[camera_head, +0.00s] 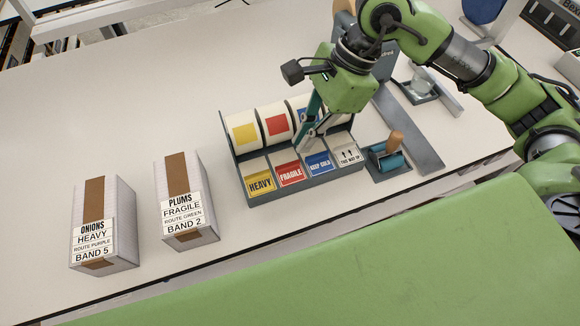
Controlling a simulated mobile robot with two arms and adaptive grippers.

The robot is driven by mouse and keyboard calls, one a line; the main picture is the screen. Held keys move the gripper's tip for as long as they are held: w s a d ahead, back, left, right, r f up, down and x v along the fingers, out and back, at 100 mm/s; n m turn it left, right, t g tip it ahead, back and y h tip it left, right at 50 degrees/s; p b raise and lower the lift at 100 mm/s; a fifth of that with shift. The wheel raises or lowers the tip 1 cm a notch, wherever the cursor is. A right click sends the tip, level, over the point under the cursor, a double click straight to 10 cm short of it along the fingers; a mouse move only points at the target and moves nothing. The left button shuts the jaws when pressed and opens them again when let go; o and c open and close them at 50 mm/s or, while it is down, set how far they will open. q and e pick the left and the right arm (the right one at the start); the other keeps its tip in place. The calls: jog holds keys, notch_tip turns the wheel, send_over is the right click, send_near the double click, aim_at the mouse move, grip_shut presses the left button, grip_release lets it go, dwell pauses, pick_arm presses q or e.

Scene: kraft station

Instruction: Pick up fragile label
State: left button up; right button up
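The label dispenser (246,188) is a dark rack with rolls on top and a row of labels along its front. My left gripper is out of view.
Two taped cartons, ONIONS (120,218) and PLUMS (202,190), stand left of the dispenser. The PLUMS carton reads FRAGILE. A wooden-handled roller (394,144) sits right of the dispenser, beside a grey metal strip (412,137). The white table (130,120) is clear behind the cartons.

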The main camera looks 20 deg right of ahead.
aim_at(286, 168)
jog(key=shift+a+f, duration=0.3)
jog(key=shift+f, duration=0.25)
jog(key=shift+a+f+p, duration=0.15)
jog(key=shift+f+p, duration=0.1)
jog(key=shift+p, duration=0.2)
jog(key=p+x, duration=0.2)
jog(key=x, duration=0.1)
jog(key=shift+a+f, duration=0.15)
jog(key=shift+f, duration=0.1)
jog(key=shift+w+a+f, duration=0.1)
jog(key=shift+a+f, duration=0.05)
jog(key=shift+f, duration=0.35)
grip_shut()
jog(key=shift+r, duration=0.15)
